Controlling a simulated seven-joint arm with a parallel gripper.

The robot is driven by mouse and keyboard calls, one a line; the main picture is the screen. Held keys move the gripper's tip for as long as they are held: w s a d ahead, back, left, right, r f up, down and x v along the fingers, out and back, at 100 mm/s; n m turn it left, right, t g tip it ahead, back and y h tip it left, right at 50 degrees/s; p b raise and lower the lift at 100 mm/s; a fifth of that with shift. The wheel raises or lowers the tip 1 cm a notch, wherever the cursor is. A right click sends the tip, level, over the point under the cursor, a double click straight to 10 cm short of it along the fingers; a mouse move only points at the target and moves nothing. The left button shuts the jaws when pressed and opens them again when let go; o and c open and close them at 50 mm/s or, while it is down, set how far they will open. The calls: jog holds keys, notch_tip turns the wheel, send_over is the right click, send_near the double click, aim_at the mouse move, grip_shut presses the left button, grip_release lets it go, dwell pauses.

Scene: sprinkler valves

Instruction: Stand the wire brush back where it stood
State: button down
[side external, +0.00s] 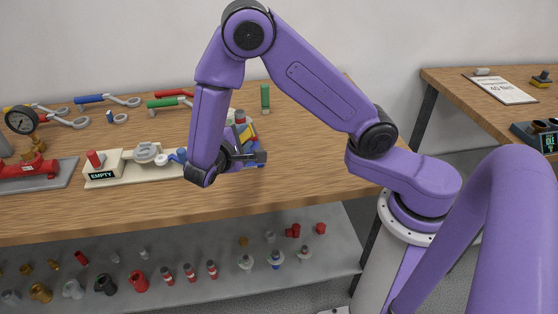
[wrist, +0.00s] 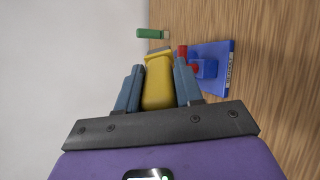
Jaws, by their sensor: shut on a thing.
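My gripper (wrist: 158,88) is shut on a yellow block-like piece with a grey end, which looks like the wire brush (wrist: 158,80). It sits between the two blue-grey fingers in the wrist view. In the side view my gripper (side external: 246,156) is low over the bench, and a bit of yellow (side external: 246,132) shows behind it. A blue base with a label (wrist: 222,66) lies just right of the fingers in the wrist view, carrying a blue block and a red part. The brush's lower end and any contact with the bench are hidden.
A green piece (side external: 265,98) stands upright behind the gripper. A cream "EMPTY" stand (side external: 125,176) with a grey valve is close on the left. A red valve (side external: 28,168), a gauge (side external: 21,120) and pliers-like tools (side external: 105,99) lie farther left. The bench right of the gripper is clear.

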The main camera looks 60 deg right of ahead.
jog(key=s+d+r+m+g+y, duration=0.1)
jog(key=s+d+r+m+y, duration=0.1)
jog(key=s+m+y, duration=0.5)
jog(key=s+d+r+m+g+y, duration=0.2)
jog(key=s+d+m, duration=0.15)
jog(key=s, duration=0.45)
jog(key=s+d+r+m+g+y, duration=0.1)
jog(key=s+r+m+y, duration=0.1)
jog(key=s+m+y, duration=0.45)
jog(key=shift+h, duration=0.65)
jog(key=shift+w+d+f, duration=0.4)
jog(key=shift+w+f, duration=1.65)
jog(key=shift+f, duration=0.1)
jog(key=shift+w+d+f, duration=0.35)
jog(key=shift+w+f, duration=1.75)
jog(key=shift+w+d+f, duration=0.4)
jog(key=shift+w+f, duration=1.65)
jog(key=shift+f, duration=0.1)
jog(key=c, duration=0.7)
grip_release()
jog(key=shift+f, duration=0.1)
jog(key=shift+c, duration=0.2)
